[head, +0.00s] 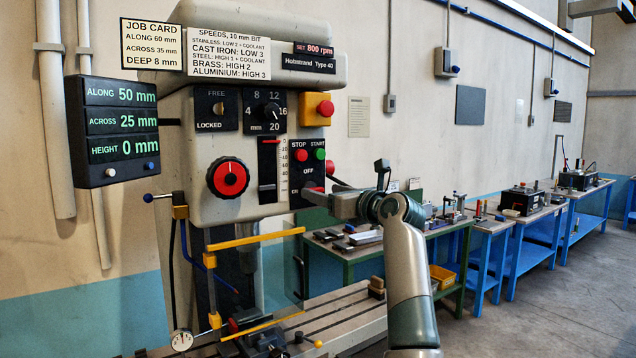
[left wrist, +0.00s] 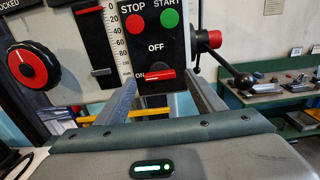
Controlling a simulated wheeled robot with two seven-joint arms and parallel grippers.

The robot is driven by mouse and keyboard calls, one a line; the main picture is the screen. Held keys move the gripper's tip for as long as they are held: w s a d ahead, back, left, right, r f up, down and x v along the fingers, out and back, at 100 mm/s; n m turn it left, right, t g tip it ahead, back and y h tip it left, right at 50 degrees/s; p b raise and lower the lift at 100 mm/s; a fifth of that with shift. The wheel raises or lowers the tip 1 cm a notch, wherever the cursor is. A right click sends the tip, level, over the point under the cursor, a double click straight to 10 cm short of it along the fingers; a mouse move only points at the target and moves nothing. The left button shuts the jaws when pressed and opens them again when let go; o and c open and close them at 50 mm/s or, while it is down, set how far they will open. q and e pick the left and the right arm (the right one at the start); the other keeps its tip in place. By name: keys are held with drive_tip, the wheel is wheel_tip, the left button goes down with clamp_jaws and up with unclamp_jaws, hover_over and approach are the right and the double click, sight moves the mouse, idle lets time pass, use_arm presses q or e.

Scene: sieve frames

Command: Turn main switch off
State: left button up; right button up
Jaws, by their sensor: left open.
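The main switch is a red lever (left wrist: 155,75) at the ON mark of a black panel (left wrist: 150,45), below the OFF label. In the head view the panel (head: 306,160) is on the right of the drill press head, and its lower part is partly hidden by my left gripper (head: 318,197). In the left wrist view my left gripper (left wrist: 161,85) is open and empty. Its two fingers point at the panel's lower end, one on each side of the lever. I cannot tell whether they touch it. My right gripper is not in view.
Red STOP (left wrist: 136,22) and green START (left wrist: 169,18) buttons sit above the switch. A black-knobbed lever (left wrist: 243,80) with a red hub juts out just right of the panel. A yellow guard frame (head: 255,240) stands below. A green bench (head: 350,252) is behind my arm.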

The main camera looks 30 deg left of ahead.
sight(316, 189)
use_arm(q)
drive_tip(key=shift+p+x, duration=0.55)
drive_tip(key=shift+x, duration=1.2)
drive_tip(key=shift+s, duration=0.1)
drive_tip(key=c, duration=1)
drive_tip(key=shift+c, duration=0.2)
